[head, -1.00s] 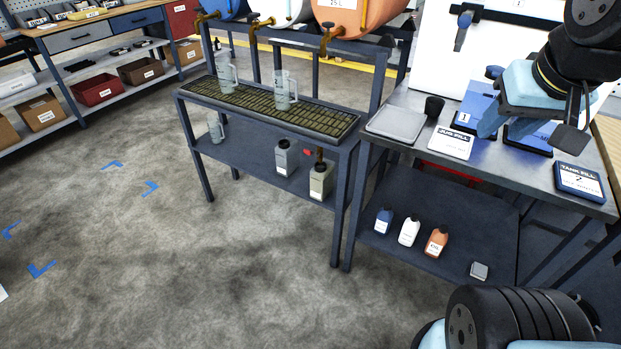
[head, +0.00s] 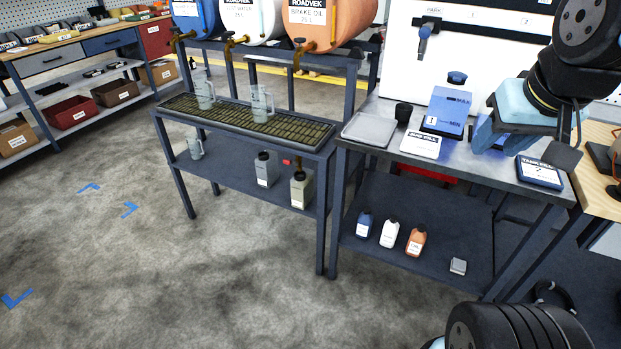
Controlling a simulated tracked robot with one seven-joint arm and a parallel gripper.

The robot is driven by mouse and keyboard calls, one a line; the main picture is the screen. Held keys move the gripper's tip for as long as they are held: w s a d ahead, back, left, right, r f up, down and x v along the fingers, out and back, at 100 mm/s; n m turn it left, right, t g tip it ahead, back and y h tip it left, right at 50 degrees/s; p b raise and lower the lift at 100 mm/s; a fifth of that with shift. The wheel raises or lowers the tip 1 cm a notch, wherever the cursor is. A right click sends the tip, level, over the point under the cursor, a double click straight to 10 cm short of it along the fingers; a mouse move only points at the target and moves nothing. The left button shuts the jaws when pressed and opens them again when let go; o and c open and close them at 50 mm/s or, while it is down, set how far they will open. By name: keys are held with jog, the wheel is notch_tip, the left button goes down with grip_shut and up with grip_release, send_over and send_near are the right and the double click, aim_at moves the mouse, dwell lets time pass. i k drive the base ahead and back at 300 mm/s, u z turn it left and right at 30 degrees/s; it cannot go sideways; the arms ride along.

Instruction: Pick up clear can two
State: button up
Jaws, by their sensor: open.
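Two clear cans with handles stand upright on the grated top of the dark stand: a left one (head: 205,95) and a right one (head: 261,105). A third clear can (head: 196,149) stands on the stand's lower shelf at the left. I cannot read any number on them, so I cannot tell which is can two. My gripper (head: 490,134) is at the right over the metal bench, far from all the cans. It is open; nothing shows held, though its fingertips are partly hard to make out against blue things behind.
Blue, white and orange drums (head: 330,25) with taps overhang the grate. Two grey containers (head: 266,169) share the lower shelf. The metal bench (head: 372,158) holds a blue MAX/MIN tank (head: 447,112), a dark cup (head: 403,112) and cards. Small bottles stand below it. Floor at front left is open.

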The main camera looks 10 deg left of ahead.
aim_at(301, 184)
jog(key=i, duration=0.85)
jog(key=u, duration=0.05)
